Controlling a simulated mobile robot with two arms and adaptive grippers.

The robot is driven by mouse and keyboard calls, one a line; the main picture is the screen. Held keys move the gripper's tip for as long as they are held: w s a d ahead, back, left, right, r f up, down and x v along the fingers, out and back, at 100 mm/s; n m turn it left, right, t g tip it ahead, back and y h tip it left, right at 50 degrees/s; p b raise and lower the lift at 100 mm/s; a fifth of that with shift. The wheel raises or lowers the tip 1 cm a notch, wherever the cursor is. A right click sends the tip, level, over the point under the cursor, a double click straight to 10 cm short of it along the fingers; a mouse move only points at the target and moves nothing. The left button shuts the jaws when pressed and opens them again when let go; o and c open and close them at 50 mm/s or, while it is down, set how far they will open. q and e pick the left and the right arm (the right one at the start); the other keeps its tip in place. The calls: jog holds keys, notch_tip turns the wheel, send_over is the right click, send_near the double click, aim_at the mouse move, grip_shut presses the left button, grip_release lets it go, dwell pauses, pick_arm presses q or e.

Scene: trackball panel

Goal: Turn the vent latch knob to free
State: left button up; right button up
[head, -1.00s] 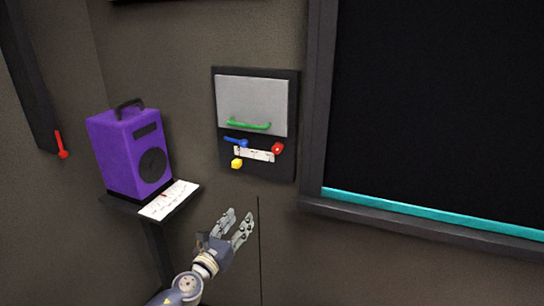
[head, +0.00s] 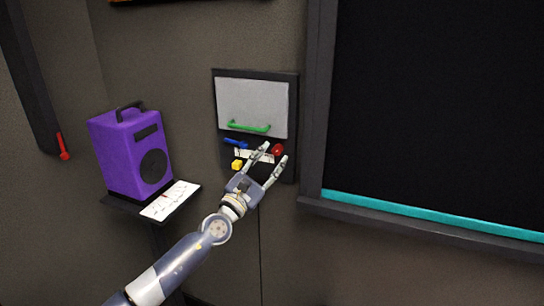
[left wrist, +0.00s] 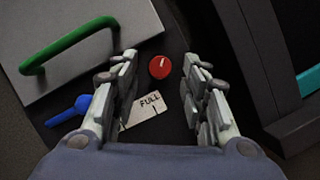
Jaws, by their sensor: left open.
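A round red knob (head: 278,149) with a white mark sits at the right of the dark wall panel (head: 290,105). In the left wrist view the knob (left wrist: 160,67) appears between and just beyond my fingertips, its white mark near upright. My left gripper (head: 275,153) is open in front of the panel, fingers spread either side of the knob; I cannot tell whether they touch it. A white label (left wrist: 144,110) reading "FULL" lies below the knob, partly hidden by a finger. A blue lever (head: 235,142) and a yellow knob (head: 237,164) sit to the left.
A grey flap (head: 250,98) with a green handle (head: 249,126) is above the knobs. A framed dark board (head: 430,110) with a teal strip stands right. A purple speaker (head: 130,152) and a white card (head: 170,200) rest on a small shelf at left.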

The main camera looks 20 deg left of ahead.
pick_arm(q)
jog(key=shift+w+d+r, duration=0.15)
jog(key=shift+w+r, duration=0.05)
jog(key=shift+w, duration=0.4)
grip_shut()
